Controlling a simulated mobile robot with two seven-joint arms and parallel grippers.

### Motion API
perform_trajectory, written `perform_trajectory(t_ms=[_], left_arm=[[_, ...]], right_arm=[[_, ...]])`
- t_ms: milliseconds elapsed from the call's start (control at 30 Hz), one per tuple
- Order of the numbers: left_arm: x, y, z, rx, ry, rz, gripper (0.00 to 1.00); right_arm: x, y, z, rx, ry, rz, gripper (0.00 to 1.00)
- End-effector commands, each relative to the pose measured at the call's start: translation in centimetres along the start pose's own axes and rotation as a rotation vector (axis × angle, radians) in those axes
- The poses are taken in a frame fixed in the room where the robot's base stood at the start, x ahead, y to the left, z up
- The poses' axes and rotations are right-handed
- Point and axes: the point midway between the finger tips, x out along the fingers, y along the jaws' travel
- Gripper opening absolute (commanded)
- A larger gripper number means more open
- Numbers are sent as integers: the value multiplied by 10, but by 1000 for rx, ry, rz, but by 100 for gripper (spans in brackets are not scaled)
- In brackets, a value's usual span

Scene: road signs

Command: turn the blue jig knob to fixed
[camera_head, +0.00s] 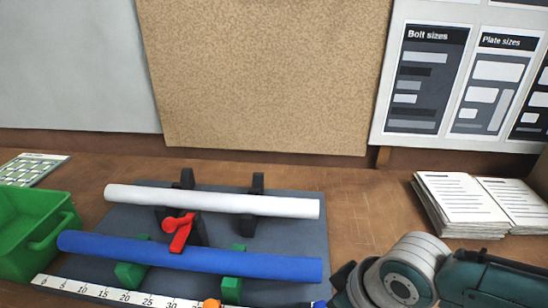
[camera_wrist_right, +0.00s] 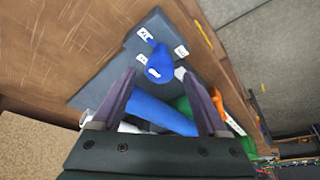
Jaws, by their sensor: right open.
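The blue jig knob (camera_wrist_right: 160,62) sits on a dark grey base plate (camera_wrist_right: 120,75) in the right wrist view, with a narrow arm toward the upper-left label and a white mark on its rounded end. Small white labels (camera_wrist_right: 144,33) stand around it; their words are too small to read. My right gripper (camera_wrist_right: 160,76) is open, its two dark fingers spread with the knob seen between and beyond their tips. I cannot tell whether they touch it. In the head view my right gripper (camera_head: 343,282) is at the lower right, beside the plate. My left gripper is not in view.
A blue tube (camera_head: 190,255) and a white tube (camera_head: 210,200) lie on supports on the plate, with a red clamp lever (camera_head: 178,230) between. A ruler (camera_head: 105,290) runs in front. A green bin (camera_head: 35,230) stands left, papers (camera_head: 480,205) right.

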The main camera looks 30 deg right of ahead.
Motion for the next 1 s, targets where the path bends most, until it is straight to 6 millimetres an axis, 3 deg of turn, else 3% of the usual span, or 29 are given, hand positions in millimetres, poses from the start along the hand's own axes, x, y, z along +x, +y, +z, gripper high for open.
perform_trajectory(t_ms=[200,500,1000], left_arm=[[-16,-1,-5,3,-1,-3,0],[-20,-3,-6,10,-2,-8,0],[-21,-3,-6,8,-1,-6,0]], right_arm=[[-41,0,-1,-3,1,1,76],[-77,0,0,0,0,0,76],[-82,0,0,1,-1,1,76]])
